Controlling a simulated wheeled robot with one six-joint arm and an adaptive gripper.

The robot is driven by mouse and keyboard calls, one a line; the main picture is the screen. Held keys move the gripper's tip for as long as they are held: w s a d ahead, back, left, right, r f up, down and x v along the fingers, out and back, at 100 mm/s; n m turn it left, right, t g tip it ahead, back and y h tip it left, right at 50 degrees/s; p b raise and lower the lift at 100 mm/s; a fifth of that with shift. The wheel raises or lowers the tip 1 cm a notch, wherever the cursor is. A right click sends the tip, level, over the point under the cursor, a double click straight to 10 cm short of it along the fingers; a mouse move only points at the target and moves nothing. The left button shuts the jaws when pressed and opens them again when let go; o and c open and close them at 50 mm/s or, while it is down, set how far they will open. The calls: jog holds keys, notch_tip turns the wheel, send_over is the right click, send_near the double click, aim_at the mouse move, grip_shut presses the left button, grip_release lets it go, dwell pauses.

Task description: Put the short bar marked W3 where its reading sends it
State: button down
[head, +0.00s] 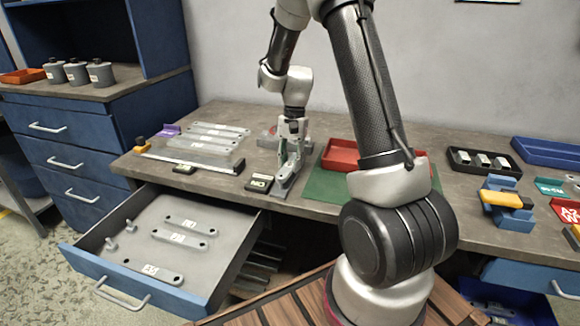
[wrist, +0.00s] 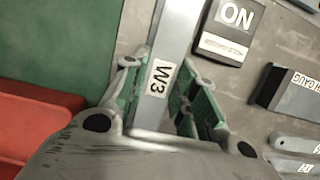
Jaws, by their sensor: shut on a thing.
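My gripper (head: 292,135) is shut on a light grey bar (wrist: 180,35) with a white label reading W3. In the wrist view the bar runs between the green-padded fingers (wrist: 168,105) and out of the top of the picture. In the head view the bar (head: 285,180) is low over the worktable, just left of the green mat (head: 318,186). Whether it touches the table I cannot tell. A dark block (head: 258,183) with a two-letter white label stands close to its left; it also shows in the wrist view (wrist: 228,30). A block labelled GAUGE (wrist: 290,90) stands farther off.
An open drawer (head: 75,250) below the table holds several labelled bars. More bars (head: 215,130) lie on the table at left. A red tray (head: 340,152) sits on the mat. A black tray (head: 460,165) and blue tray (head: 545,150) stand at right.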

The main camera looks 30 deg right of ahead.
aim_at(290, 164)
notch_tip(290, 164, up, 12)
jog(key=w+n, duration=0.2)
jog(key=w+a+f+n+h, duration=0.1)
jog(key=w+a+f+n, duration=0.1)
jog(key=w+a, duration=0.4)
jog(key=shift+w+a+n+g, duration=0.35)
jog(key=shift+w+n, duration=0.45)
jog(key=shift+w, duration=0.2)
jog(key=shift+d, duration=0.1)
